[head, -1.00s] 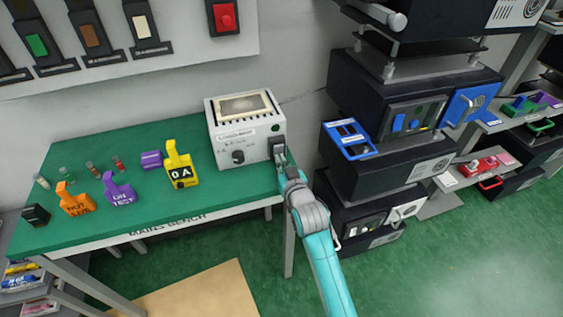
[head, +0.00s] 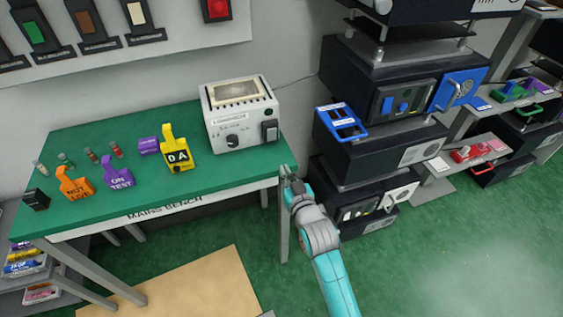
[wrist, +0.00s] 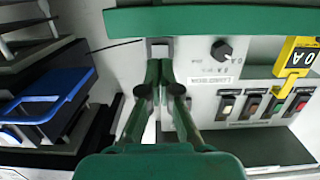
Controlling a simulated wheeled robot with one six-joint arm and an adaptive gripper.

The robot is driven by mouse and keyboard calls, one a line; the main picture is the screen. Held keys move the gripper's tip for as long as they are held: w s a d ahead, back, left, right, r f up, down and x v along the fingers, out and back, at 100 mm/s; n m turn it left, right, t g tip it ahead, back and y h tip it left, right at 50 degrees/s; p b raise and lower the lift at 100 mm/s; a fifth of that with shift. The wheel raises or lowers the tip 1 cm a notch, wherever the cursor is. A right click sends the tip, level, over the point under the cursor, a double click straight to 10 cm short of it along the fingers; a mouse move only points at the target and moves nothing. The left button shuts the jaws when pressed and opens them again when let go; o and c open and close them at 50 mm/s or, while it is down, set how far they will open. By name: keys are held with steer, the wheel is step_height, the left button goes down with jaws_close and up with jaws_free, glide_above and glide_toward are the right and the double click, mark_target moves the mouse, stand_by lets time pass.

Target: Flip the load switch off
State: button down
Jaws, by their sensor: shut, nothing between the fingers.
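The load box (head: 222,108) is a pale box with a mesh top on the right end of the green bench. Its front has a black knob (head: 232,140) and, to the right, a dark switch (head: 270,131) with a pale rocker. Which way the rocker is set is too small to tell. My gripper (head: 288,170) is shut and empty, by the bench's front right corner, apart from the box. In the wrist view the box appears upside down, the switch (wrist: 160,46) just beyond my fingertips (wrist: 161,64) and partly hidden by them.
A yellow 0 A tag (head: 176,156), a purple tag (head: 117,173) and an orange tag (head: 75,186) stand on the green bench (head: 220,172). A dark rack (head: 350,90) with a blue frame (head: 341,123) stands to the right. Green floor (head: 440,260) is free in front.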

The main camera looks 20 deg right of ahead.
steer(key=shift+s+f, duration=0.2)
steer(key=shift+s, duration=1.55)
steer(key=s+f, duration=0.3)
steer(key=s, duration=0.8)
steer(key=s+f, duration=0.4)
steer(key=s, duration=0.7)
steer(key=s+r+g, duration=0.1)
steer(key=s+r, duration=0.2)
steer(key=s, duration=0.8)
steer(key=s+r, duration=0.4)
steer(key=s, duration=0.6)
steer(key=shift+s+g, duration=0.4)
